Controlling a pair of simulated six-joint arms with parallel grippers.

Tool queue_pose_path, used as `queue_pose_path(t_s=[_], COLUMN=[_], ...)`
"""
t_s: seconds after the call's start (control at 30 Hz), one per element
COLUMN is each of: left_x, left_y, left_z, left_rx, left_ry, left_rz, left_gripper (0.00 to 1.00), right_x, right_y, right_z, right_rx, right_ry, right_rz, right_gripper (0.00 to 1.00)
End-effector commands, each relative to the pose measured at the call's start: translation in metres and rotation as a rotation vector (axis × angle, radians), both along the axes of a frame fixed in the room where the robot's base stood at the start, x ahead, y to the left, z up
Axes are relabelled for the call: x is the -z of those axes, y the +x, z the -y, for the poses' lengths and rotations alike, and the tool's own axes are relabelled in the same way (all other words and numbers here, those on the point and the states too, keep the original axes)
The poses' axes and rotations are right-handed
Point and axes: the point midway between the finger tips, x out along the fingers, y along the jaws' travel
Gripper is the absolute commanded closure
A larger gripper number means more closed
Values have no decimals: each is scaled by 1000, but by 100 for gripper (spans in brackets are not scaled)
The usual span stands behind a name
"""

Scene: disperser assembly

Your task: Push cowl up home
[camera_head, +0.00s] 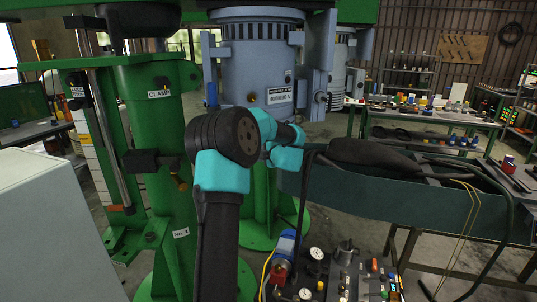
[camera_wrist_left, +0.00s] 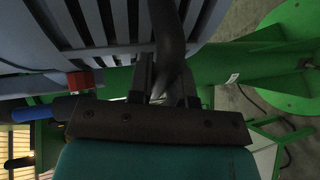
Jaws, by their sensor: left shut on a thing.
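The blue-grey cylindrical cowl (camera_head: 240,65), with a band of vent slots near its top and a label plate at its lower front, hangs upright beside the green column. In the left wrist view a slotted blue-grey cowl surface (camera_wrist_left: 115,28) fills the top. My left gripper (camera_wrist_left: 167,85) is shut on a dark curved bar (camera_wrist_left: 168,35) that runs up in front of the slots. I cannot tell where the bar is fixed. In the head view my arm covers the cowl's lower edge, and the left gripper's fingers are hidden. My right gripper is not in view.
A green column (camera_head: 160,130) marked CLAMP stands at left, with a scale and rod beside it. A panel of gauges and buttons (camera_head: 340,280) sits at the bottom. A pale box (camera_head: 50,220) fills the lower left.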

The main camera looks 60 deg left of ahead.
Motion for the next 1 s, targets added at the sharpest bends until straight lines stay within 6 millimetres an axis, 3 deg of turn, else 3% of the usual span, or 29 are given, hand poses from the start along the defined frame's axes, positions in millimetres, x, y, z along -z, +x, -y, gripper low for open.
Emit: queue_pose_path(t_s=[0.03,0.3,0.67,1.0], left_x=[-11,-8,-6,-18], left_y=[0,0,0,-6], left_z=[-2,-1,5,53], left_rx=[0,1,2,4], left_ry=[17,12,7,7], left_rz=[10,8,5,6], left_gripper=[80,56,56,56], right_x=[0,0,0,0], right_y=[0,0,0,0], right_z=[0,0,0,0], right_rx=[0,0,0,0], right_ry=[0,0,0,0], right_rz=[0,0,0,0], right_gripper=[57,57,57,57])
